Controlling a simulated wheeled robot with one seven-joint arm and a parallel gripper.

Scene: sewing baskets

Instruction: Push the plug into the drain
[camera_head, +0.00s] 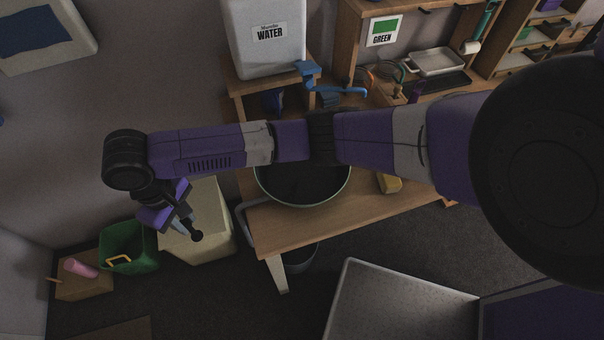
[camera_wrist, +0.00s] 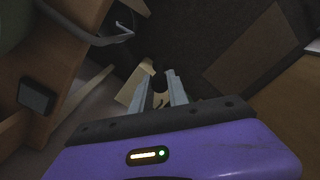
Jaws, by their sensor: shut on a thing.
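The plug (camera_head: 197,236) is a small dark piece with a rounded end. My gripper (camera_head: 188,226) is shut on it and holds it in the air, left of the bench. In the wrist view the dark plug (camera_wrist: 159,82) shows between the tips of the two grey fingers of my gripper (camera_wrist: 160,93). A dark round basin with a pale green rim (camera_head: 300,206) is set in the wooden bench, to the right of my gripper. The drain cannot be made out in the dark basin, and my arm covers its far side.
A blue tap (camera_head: 345,90) stands behind the basin, by a white water container (camera_head: 265,40). A yellow block (camera_head: 389,184) lies right of the basin. A grey rail (camera_head: 243,222) juts from the bench's left edge. A cream box (camera_head: 205,245) and a green bin (camera_head: 125,247) stand below my gripper.

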